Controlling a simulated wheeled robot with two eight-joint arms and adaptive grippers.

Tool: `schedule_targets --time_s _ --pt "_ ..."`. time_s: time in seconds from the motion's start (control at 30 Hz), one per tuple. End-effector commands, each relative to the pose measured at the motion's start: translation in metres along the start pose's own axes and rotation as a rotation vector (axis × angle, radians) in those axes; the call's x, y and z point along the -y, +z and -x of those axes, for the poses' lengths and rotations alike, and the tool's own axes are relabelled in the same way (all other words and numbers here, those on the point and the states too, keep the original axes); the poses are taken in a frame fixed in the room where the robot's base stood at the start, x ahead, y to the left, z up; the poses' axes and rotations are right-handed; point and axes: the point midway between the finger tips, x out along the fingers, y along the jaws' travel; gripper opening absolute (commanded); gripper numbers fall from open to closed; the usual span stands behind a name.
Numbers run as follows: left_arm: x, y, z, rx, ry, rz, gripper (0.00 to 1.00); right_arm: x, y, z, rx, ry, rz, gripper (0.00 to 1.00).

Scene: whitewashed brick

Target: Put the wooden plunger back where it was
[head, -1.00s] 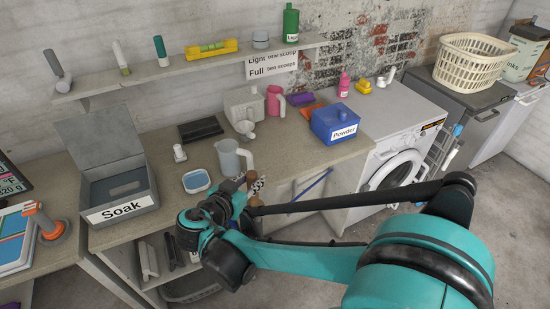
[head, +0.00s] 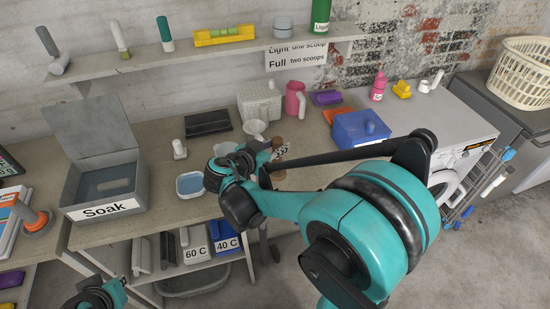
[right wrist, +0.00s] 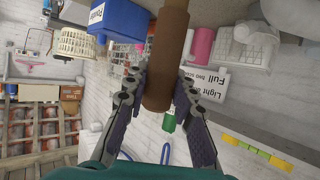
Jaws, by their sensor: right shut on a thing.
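The wooden plunger (right wrist: 168,52) is a brown rounded rod in the right wrist view, standing between the fingers of my right gripper (right wrist: 160,100), which is shut on it. There the plunger (head: 277,142) shows only as small brown parts, mostly hidden by my arm. My left gripper (head: 98,296) is at the bottom left edge of the head view; its fingers are not clear.
A white funnel (head: 255,129), a blue-white dish (head: 190,184) and a blue powder box (head: 361,131) stand on the counter. The grey Soak box (head: 103,185) has its lid up. A wall shelf (head: 180,52) runs above. Bins (head: 196,247) sit below.

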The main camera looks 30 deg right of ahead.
Motion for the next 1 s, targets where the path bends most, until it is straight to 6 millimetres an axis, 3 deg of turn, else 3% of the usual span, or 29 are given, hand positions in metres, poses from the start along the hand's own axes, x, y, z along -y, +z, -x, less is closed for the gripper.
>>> schedule_targets --time_s 0.1,0.23,0.37,0.6,0.93,0.97,1.0 --pt "0.0 0.006 -0.008 0.0 0.0 0.0 0.0 0.017 0.009 -0.019 0.0 0.002 -0.001 0.0" --pt "0.0 0.007 -0.01 0.0 0.0 0.0 0.0 0.025 0.011 -0.027 0.0 0.001 -0.001 0.0" --pt "0.0 0.01 -0.013 0.0 0.0 0.0 0.0 0.027 0.018 -0.031 0.0 0.0 0.0 0.0" --pt "0.0 0.019 -0.027 0.0 0.0 0.0 0.0 0.027 0.049 -0.043 0.0 0.0 0.0 0.0" --pt "0.0 0.02 -0.028 0.0 0.0 0.0 0.0 0.026 0.05 -0.044 0.0 0.0 0.0 0.0" --pt "0.0 0.019 -0.027 0.0 0.0 0.0 0.0 0.026 0.05 -0.043 0.001 0.0 0.0 0.33" --pt "0.0 0.019 -0.027 0.0 0.0 0.0 0.0 0.026 0.049 -0.043 0.001 0.0 0.0 0.44"
